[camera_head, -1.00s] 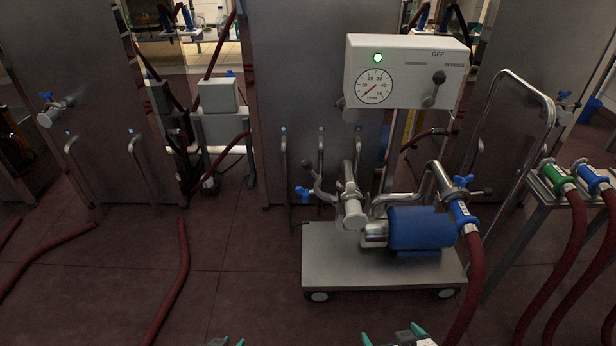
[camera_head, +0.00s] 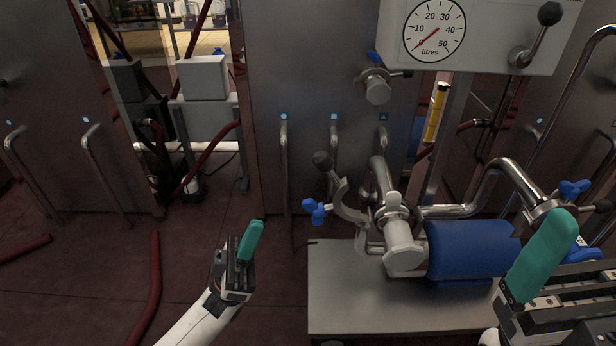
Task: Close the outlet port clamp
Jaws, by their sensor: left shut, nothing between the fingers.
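A steel clamp (camera_head: 346,208) with a blue wing nut (camera_head: 314,211) hangs open at the left side of the pump's front port (camera_head: 398,238). Its curved jaw swings out to the left of the port. A second blue wing nut (camera_head: 575,189) shows at the pump's right-hand port, partly hidden by my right gripper. My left gripper (camera_head: 250,241) is shut and empty, left of the open clamp and apart from it. My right gripper (camera_head: 541,256) is large at the right edge; one teal finger shows clearly, and its opening cannot be told.
The blue pump motor (camera_head: 465,250) sits on a steel cart (camera_head: 350,290). A control box with a litres gauge (camera_head: 434,30) stands above it. Steel tanks (camera_head: 300,80) with bent pipes stand behind. Red hoses (camera_head: 150,285) lie on the floor at left. Floor between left gripper and cart is clear.

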